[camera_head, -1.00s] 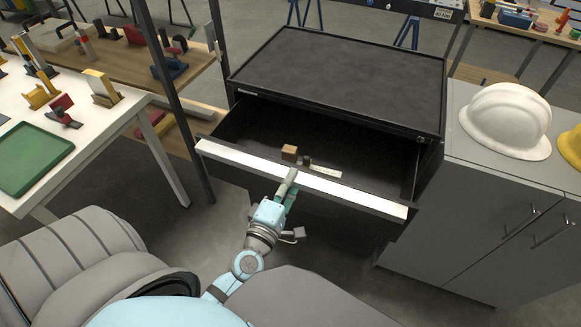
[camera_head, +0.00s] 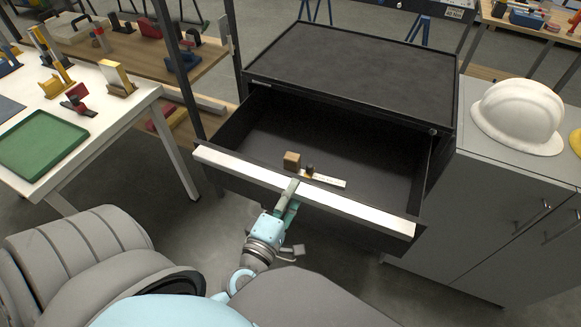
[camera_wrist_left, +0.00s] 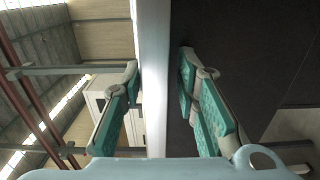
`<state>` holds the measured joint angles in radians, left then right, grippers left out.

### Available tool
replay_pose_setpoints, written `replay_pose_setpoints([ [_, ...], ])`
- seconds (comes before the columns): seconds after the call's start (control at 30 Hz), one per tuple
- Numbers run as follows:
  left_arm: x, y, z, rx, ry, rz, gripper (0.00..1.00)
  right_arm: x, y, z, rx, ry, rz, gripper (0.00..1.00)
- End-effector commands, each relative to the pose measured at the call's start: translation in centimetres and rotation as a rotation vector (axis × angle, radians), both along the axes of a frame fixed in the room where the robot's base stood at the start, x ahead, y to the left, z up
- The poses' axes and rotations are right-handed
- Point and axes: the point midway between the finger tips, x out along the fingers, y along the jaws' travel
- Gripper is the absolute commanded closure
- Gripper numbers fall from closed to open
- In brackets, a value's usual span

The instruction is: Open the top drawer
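The top drawer (camera_head: 270,128) of the black cabinet (camera_head: 362,62) stands well open, with its dark interior showing. A pale metallic handle strip (camera_head: 345,208) runs along its front edge. My left gripper (camera_head: 287,188) is at the middle of this strip, reaching from the front. My right gripper is not in view.
Inside the drawer are a brown block (camera_head: 292,160), a small dark piece and a pale strip (camera_head: 328,181). A grey cabinet with a white helmet (camera_head: 518,112) stands to the right. A white table with a green tray (camera_head: 42,145) is at left. A dark rack post stands close left of the drawer.

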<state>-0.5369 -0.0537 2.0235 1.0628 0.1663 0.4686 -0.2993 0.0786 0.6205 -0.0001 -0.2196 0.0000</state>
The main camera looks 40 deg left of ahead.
Motion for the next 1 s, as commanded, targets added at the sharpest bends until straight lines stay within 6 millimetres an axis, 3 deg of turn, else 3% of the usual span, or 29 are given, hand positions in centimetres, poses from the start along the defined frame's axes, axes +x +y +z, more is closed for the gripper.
replay_pose_setpoints([
  [0.33,0.0,0.1,0.2,0.001,-0.006,0.003,0.63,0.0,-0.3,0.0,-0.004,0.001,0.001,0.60],
  [0.47,-0.9,0.0,0.2,0.002,-0.006,0.005,0.63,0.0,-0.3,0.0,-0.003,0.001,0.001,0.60],
  [0.6,-3.1,-0.5,0.2,0.003,-0.003,0.003,0.63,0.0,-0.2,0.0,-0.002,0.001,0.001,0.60],
  [0.9,-10.3,-1.7,0.0,0.001,0.002,0.005,0.63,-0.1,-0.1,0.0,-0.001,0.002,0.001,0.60],
  [1.0,-11.4,-1.9,0.1,0.000,0.000,0.003,0.63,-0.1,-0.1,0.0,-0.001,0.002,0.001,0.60],
])
